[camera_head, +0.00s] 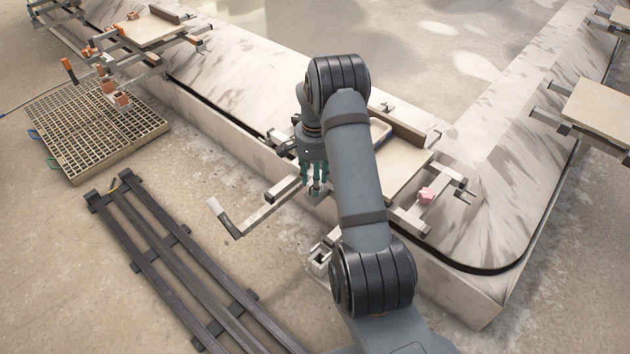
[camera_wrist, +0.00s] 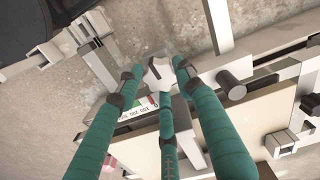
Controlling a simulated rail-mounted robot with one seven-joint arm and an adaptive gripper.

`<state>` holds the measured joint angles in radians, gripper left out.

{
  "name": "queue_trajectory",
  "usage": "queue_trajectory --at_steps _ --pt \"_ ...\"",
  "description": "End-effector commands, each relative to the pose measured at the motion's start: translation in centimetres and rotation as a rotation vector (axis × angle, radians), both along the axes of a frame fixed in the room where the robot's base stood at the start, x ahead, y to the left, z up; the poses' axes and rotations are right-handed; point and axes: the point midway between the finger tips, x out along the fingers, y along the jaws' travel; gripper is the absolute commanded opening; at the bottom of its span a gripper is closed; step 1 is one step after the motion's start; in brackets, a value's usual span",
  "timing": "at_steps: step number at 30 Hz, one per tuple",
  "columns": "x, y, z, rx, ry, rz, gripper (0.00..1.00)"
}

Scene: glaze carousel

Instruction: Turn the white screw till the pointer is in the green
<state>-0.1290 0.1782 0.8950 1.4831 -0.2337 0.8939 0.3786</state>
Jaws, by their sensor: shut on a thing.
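The white screw (camera_wrist: 158,72) has a star-shaped head and shows in the wrist view at the tips of my fingers. My gripper (camera_wrist: 160,84) is shut on it, with teal fingers around the head. In the head view my gripper (camera_head: 314,182) points down at the near edge of the carousel, and the screw is hidden there. A white scale plate (camera_wrist: 138,108) with printed numbers and a green patch lies just beside the screw in the wrist view, partly covered by my fingers. I cannot make out the pointer or where it stands.
A pink knob (camera_head: 427,195) sits on a bracket to the right of my arm. A bar with a pale handle (camera_head: 222,214) sticks out on the left. Dark rails (camera_head: 180,258) and a grating (camera_head: 95,125) lie on the floor. A board on a frame (camera_head: 600,108) stands far right.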

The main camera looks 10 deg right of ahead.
Motion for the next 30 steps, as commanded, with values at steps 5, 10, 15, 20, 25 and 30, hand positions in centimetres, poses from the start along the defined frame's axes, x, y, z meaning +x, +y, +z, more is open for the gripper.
queue_trajectory --at_steps 5,10,15,20,25,30 --pt "0.62 -0.13 0.33 -0.003 -0.018 -0.016 0.10" --pt "0.62 -0.17 0.36 -0.003 -0.019 -0.020 0.10" --pt "0.62 -0.21 0.36 -0.003 -0.019 -0.019 0.10" --pt "0.57 -0.23 0.34 -0.004 -0.018 -0.019 0.44" --pt "0.39 -0.19 0.23 -0.003 -0.012 -0.020 0.54" --pt "0.26 -0.15 0.14 -0.002 -0.007 -0.020 0.55"
